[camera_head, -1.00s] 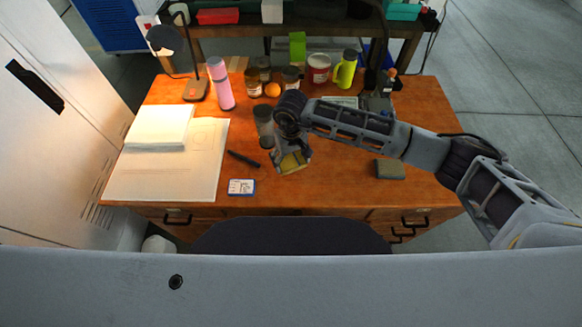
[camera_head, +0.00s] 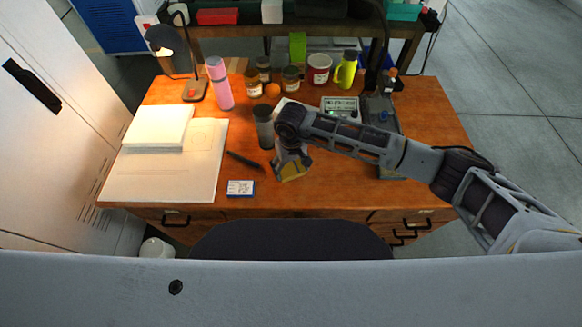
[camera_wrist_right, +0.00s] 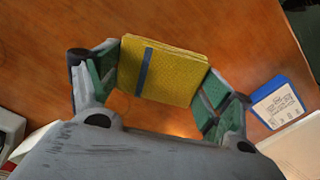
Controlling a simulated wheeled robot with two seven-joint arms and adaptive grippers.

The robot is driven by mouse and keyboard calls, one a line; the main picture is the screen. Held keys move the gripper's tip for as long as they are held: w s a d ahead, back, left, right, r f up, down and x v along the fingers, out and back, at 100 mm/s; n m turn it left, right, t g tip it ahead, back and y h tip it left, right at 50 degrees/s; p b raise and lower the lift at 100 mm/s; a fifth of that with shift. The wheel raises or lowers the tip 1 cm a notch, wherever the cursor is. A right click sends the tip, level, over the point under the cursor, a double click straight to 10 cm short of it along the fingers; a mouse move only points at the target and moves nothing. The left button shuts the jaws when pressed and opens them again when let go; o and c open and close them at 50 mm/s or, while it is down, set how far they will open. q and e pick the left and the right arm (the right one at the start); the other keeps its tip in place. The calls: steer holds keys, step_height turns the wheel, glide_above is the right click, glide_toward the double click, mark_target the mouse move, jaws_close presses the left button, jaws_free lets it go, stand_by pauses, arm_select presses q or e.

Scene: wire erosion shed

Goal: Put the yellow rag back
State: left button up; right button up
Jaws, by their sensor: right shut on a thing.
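The yellow rag (camera_wrist_right: 163,72) is a folded square pad with a dark blue stripe. In the wrist view it sits between the green-padded fingers of my right gripper (camera_wrist_right: 160,85), which is shut on it. In the head view the rag (camera_head: 293,172) shows only in part below my right gripper (camera_head: 291,165), over the middle front of the wooden desk (camera_head: 330,190). I cannot tell how high above the desk it is. My left gripper is not in view.
A blue-and-white card box (camera_head: 241,188) and a black pen (camera_head: 244,161) lie left of the rag. A dark grey cup (camera_head: 264,127) stands close behind. Paper sheets (camera_head: 150,178) cover the left side. Jars and bottles stand at the back. The right front is clear.

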mark_target(291, 168)
steer(key=shift+r, duration=0.1)
steer(key=o, duration=1)
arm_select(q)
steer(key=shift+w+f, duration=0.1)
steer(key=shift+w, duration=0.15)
arm_select(e)
steer(key=shift+o, duration=0.2)
steer(key=shift+r, duration=0.25)
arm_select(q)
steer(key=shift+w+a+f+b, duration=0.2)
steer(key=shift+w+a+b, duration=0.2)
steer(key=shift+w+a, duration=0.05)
arm_select(e)
step_height(291, 168, up, 12)
steer(key=shift+f, duration=0.25)
